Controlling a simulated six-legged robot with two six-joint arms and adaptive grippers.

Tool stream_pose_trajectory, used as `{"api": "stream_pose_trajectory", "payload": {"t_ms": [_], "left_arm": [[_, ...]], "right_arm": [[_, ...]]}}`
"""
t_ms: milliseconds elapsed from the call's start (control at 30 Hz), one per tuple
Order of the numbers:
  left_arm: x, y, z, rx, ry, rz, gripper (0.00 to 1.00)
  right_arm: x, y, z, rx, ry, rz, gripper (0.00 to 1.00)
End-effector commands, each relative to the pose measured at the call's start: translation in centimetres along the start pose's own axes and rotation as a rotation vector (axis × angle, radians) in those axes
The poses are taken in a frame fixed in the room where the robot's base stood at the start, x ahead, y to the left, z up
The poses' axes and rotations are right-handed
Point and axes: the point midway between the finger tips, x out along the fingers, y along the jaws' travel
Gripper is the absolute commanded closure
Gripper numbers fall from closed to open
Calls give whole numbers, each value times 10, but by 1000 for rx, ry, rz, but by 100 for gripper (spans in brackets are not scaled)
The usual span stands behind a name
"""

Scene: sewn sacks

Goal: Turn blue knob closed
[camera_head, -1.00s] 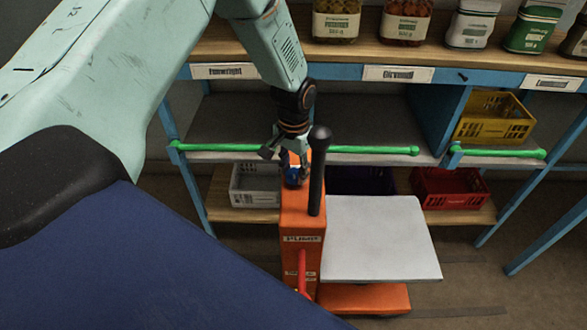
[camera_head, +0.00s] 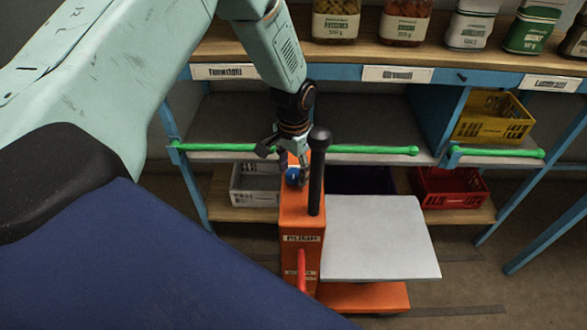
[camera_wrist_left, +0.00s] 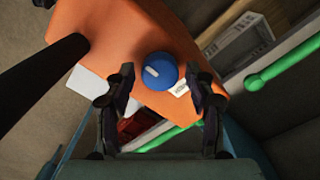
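The blue knob (camera_head: 293,176) sits on top of the orange column of a cart (camera_head: 302,210). In the left wrist view the knob (camera_wrist_left: 160,71) is round with a white pointer mark. My left gripper (camera_head: 283,160) is just above and behind the knob in the head view. In the left wrist view its two fingers (camera_wrist_left: 170,85) are spread wide, with the knob ahead of and between their tips, and a gap shows on both sides. My right gripper is not in view.
A black post (camera_head: 317,172) stands on the column close to the knob. A red lever (camera_head: 301,270) is on its front. A pale platform (camera_head: 380,238) is at right. Behind are a shelf with green rails (camera_head: 375,150), a yellow crate (camera_head: 494,117) and a red crate (camera_head: 450,188).

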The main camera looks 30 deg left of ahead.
Motion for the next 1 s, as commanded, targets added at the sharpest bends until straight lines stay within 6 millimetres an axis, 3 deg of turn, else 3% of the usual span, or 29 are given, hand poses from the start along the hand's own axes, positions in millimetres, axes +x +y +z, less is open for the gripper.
{"api": "stream_pose_trajectory", "payload": {"t_ms": [433,800,1000], "left_arm": [[-9,0,-1,-1,4,-1,39],[-80,0,-1,-2,5,-1,39],[-109,0,-1,-2,3,0,39]], "right_arm": [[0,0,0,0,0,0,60],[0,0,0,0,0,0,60],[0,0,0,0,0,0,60]]}}
